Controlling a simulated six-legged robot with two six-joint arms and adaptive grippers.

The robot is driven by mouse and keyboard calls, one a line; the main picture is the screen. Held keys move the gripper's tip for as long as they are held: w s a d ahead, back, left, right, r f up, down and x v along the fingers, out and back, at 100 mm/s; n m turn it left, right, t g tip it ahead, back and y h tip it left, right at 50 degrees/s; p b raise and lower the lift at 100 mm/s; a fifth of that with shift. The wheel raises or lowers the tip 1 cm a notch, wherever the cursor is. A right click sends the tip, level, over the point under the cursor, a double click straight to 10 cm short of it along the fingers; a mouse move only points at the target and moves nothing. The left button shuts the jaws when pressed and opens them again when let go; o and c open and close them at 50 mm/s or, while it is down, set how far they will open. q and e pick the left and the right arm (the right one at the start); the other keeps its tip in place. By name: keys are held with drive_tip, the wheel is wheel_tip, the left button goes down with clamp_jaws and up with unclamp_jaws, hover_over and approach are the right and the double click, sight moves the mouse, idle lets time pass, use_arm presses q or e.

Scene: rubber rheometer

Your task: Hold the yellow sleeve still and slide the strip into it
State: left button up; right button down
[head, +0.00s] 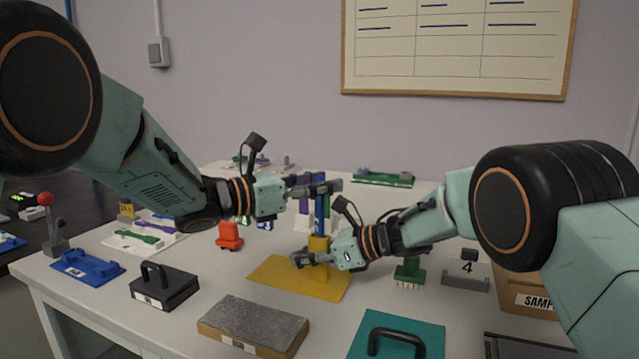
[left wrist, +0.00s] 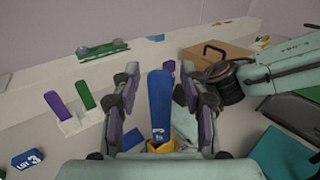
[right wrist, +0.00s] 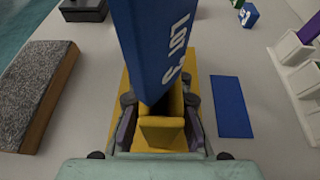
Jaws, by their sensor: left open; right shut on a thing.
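The blue strip (head: 320,212), marked "LOT 3" (right wrist: 160,45), stands roughly upright with its lower end at the mouth of the yellow sleeve (head: 318,244). The right wrist view shows the sleeve (right wrist: 162,132) close up; how deep the strip sits inside cannot be told. My right gripper (head: 312,258) is shut on the sleeve, low over the yellow mat (head: 275,275). My left gripper (head: 322,187) is open, its fingers on either side of the strip's upper part. The left wrist view shows the strip (left wrist: 160,95) standing free between these fingers, apart from both.
A grey-topped block (head: 253,325), a black handled block (head: 164,287) and a teal handled plate (head: 398,335) lie in front. A white holder with purple and green strips (left wrist: 72,122) stands behind. A cardboard box (head: 520,290) is at right. A blue plate (right wrist: 231,107) lies beside the mat.

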use_arm(q)
drive_tip(key=shift+a, duration=0.1)
drive_tip(key=v, duration=1.2)
drive_tip(key=shift+w+r, duration=0.3)
drive_tip(key=shift+r, duration=0.1)
use_arm(e)
drive_tip(key=c, duration=1.2)
unclamp_jaws()
